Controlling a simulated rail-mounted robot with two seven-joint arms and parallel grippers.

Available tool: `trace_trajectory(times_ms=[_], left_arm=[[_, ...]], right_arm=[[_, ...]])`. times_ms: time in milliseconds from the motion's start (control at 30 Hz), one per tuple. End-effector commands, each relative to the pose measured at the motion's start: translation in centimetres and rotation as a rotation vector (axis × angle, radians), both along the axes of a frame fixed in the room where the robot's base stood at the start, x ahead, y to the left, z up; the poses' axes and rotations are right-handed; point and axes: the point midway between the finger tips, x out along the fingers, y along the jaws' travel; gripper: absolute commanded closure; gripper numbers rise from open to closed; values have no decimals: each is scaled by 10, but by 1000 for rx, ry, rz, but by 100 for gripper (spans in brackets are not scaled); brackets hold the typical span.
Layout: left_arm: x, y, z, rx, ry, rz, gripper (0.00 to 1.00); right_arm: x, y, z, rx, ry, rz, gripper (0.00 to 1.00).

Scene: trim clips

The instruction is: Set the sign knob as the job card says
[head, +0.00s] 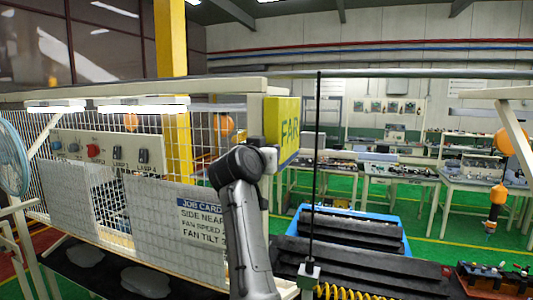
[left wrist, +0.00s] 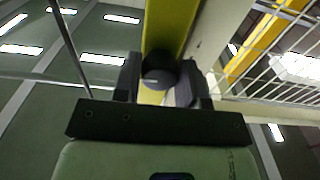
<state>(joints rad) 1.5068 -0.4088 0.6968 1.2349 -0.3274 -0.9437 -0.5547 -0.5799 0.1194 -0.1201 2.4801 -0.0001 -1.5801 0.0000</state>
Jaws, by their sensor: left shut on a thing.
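The yellow sign (head: 283,128) at the end of the mesh frame shows "FAR" towards me in the head view. The job card (head: 203,222) reads "SIDE NEAR", with fan speed and fan tilt lines below; my left arm covers their ends. In the left wrist view a dark round sign knob (left wrist: 160,70) sits between the two fingers of my left gripper (left wrist: 161,82), which is shut on it. The yellow sign edge (left wrist: 172,22) runs up behind the knob. In the head view the fingertips are hidden. My right gripper is not in view.
A control panel (head: 108,151) with knobs, a red knob (head: 93,150) and two switches is on the mesh at left. A blue fan (head: 12,158) stands at the far left. A thin dark pole (head: 316,170) rises right of the sign. A blue crate (head: 355,222) lies beyond.

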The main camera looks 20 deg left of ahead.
Motion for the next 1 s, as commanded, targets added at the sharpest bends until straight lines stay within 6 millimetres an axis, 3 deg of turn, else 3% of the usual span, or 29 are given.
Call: trace_trajectory(times_ms=[367,1000], left_arm=[[0,0,1,-141,2,1,86],[0,-2,3,-742,5,0,86]], right_arm=[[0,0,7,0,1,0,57],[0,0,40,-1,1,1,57]])
